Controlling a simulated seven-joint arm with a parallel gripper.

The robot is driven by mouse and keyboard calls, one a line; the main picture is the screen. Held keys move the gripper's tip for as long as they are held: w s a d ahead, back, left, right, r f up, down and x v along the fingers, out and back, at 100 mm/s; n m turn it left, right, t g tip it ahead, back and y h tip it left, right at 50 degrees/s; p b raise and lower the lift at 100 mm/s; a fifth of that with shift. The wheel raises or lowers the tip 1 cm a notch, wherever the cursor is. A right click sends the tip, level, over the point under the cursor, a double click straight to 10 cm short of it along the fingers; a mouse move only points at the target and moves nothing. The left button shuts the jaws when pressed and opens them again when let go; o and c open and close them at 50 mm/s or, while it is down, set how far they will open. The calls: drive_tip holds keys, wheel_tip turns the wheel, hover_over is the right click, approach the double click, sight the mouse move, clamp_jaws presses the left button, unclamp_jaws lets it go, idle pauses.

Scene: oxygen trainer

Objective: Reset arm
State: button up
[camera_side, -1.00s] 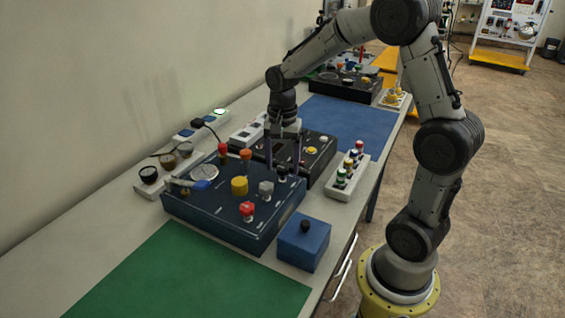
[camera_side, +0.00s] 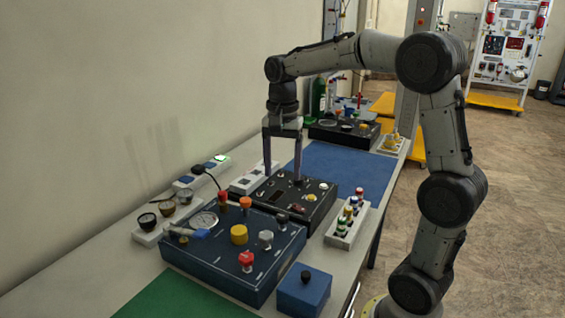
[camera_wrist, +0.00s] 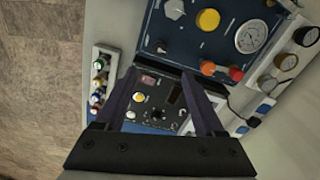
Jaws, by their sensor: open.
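My gripper (camera_side: 282,175) points down with its two long dark fingers apart and nothing between them. In the side view it is over the black panel box (camera_side: 290,203), behind the dark blue control box (camera_side: 215,262). In the wrist view my gripper (camera_wrist: 165,85) frames the black panel box (camera_wrist: 158,92) between its fingers. The dark blue control box (camera_wrist: 190,50) lies beyond the fingertips there. The blue box carries a yellow knob (camera_side: 239,234), a red knob (camera_side: 246,259), a grey knob (camera_side: 265,238) and a round gauge (camera_side: 204,220).
A white strip with several coloured buttons (camera_side: 340,231) stands right of the black box. A small blue box (camera_side: 304,294) is at the front. A blue mat (camera_side: 335,168) and a green mat (camera_side: 165,302) lie bare. A wall runs along the left.

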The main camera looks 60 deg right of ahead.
drive_tip(key=shift+r, duration=0.65)
drive_tip(key=s+a+r+n+t, duration=0.3)
drive_tip(key=s+a+r+n, duration=0.15)
drive_tip(key=s+a, duration=0.35)
drive_tip(key=s+a+f+n+t, duration=0.2)
drive_tip(key=s+a+f+n, duration=0.1)
drive_tip(key=s+f+n, duration=0.4)
drive_tip(key=s+n, duration=0.2)
drive_tip(key=n, duration=0.1)
drive_tip(key=shift+s+n+t, duration=0.15)
drive_tip(key=shift+n+t, duration=0.15)
drive_tip(key=shift+n, duration=0.05)
drive_tip(key=shift+f, duration=0.1)
